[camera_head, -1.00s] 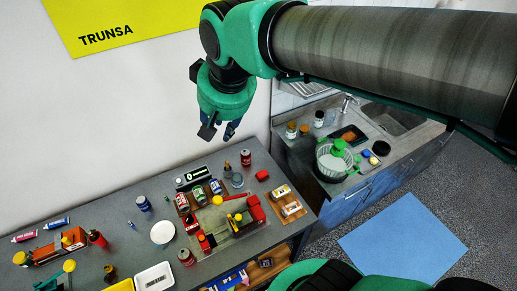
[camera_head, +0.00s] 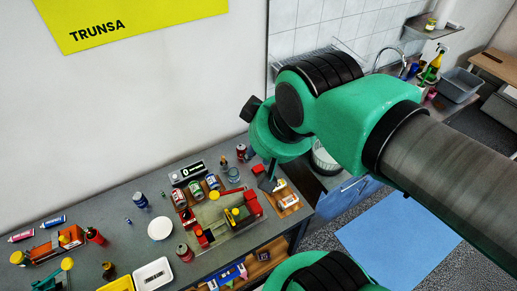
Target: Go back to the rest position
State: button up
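My gripper (camera_head: 268,181) hangs below the green wrist of my arm, above the right end of the long grey table (camera_head: 110,206). Only a thin dark part of it shows, in front of the wooden tray with white-labelled items (camera_head: 288,201). The rest is hidden behind the wrist, so I cannot tell whether it is open or shut. I see nothing held in it. My arm reaches in from the right side of the picture.
The table holds a grey tray with red parts (camera_head: 228,220), several cans, a white round plate (camera_head: 160,229) and a white bin (camera_head: 153,274). A blue floor mat (camera_head: 400,240) lies right of it. A counter with a spray bottle (camera_head: 433,65) and grey tub (camera_head: 458,85) stands behind.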

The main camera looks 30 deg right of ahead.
notch_tip(320, 180, down, 18)
jog(key=b, duration=1.7)
jog(key=shift+r+b, duration=0.15)
jog(key=shift+b, duration=0.25)
